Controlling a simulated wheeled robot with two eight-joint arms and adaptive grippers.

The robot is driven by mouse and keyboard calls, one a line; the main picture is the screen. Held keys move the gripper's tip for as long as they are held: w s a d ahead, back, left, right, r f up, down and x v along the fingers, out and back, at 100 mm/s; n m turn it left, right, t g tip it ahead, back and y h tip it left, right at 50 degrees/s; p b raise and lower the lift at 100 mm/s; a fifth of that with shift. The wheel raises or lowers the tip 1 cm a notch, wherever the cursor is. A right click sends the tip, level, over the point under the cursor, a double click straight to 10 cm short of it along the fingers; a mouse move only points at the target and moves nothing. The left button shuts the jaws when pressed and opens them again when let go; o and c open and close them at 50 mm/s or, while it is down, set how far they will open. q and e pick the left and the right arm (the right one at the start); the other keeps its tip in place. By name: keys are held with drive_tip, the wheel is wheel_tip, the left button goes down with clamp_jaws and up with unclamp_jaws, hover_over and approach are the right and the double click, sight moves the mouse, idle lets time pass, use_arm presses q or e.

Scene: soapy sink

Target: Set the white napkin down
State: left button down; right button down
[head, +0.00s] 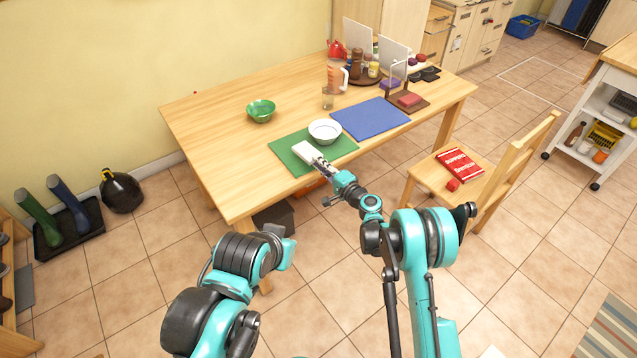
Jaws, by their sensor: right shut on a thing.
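The white napkin (305,150) is at the tip of my right gripper (321,163), over the left part of the green mat (290,163) on the wooden table. My right gripper is shut on the napkin. Whether the napkin touches the mat or hangs just above it, I cannot tell. A white bowl (325,130) stands on the green mat just right of and behind the napkin. My left arm is folded low at the front, and its gripper's fingers do not show.
A blue mat (370,118) lies right of the green one. A green bowl (261,110), a glass (328,97) and a measuring jug (337,76) stand behind. A wooden chair (485,170) stands at the right. The table's left half (215,150) is mostly clear.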

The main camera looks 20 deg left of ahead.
drive_tip(key=f, duration=0.1)
drive_tip(key=s+f+b, duration=0.1)
drive_tip(key=f, duration=0.1)
drive_tip(key=s+f+b, duration=0.1)
drive_tip(key=f, duration=0.1)
drive_tip(key=shift+d+f, duration=0.1)
drive_tip(key=shift+d, duration=0.1)
drive_tip(key=c, duration=1.5)
unclamp_jaws()
drive_tip(key=p+v, duration=0.2)
drive_tip(key=v, duration=0.5)
drive_tip(key=shift+s+d, duration=0.2)
